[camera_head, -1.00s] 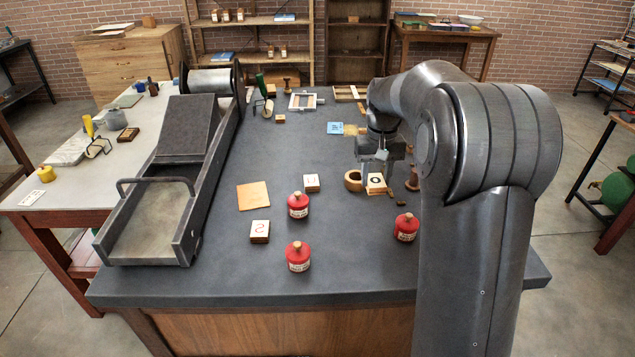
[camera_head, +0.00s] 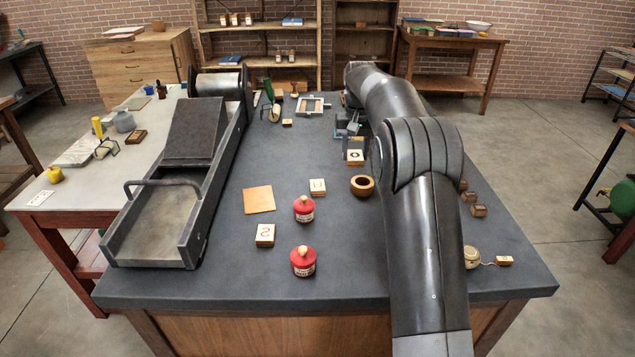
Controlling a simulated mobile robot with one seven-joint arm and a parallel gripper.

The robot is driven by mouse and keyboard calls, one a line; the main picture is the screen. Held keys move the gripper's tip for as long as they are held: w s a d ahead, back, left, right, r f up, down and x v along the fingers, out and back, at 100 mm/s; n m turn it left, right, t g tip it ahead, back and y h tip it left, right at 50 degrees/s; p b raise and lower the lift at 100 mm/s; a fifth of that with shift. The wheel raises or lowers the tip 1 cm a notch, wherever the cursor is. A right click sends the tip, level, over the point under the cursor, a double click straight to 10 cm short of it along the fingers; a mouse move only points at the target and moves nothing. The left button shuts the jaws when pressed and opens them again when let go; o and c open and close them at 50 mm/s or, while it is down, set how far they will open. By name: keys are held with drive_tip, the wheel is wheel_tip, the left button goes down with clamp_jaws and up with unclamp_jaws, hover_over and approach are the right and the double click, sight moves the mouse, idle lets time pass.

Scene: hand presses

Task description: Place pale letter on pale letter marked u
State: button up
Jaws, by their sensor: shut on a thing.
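The pale letter block marked O (camera_head: 355,157) is held in my gripper (camera_head: 353,145), just behind the wooden ring-shaped bowl. Its marked face points up toward the camera, and my gripper is shut on it. The pale letter block marked u (camera_head: 317,187) lies flat on the dark tabletop, left of the bowl, nearer the camera and left of my gripper. Another pale letter block, whose mark looks like an S (camera_head: 265,235), lies nearer the front. My fingers are small and partly hidden by the wrist.
The wooden bowl (camera_head: 362,185) stands close to the u block. Two red bottles (camera_head: 304,209) stand in front of it. An orange sheet (camera_head: 259,199) lies to the left, beside the long press (camera_head: 188,185). Small wooden blocks (camera_head: 478,210) lie right of my arm.

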hover_over(317, 185)
wheel_tip(317, 185, down, 7)
drive_tip(key=shift+r, duration=0.1)
drive_tip(key=shift+f, duration=1.95)
drive_tip(key=shift+f, duration=0.15)
drive_tip(key=o, duration=1)
drive_tip(key=shift+c, duration=0.2)
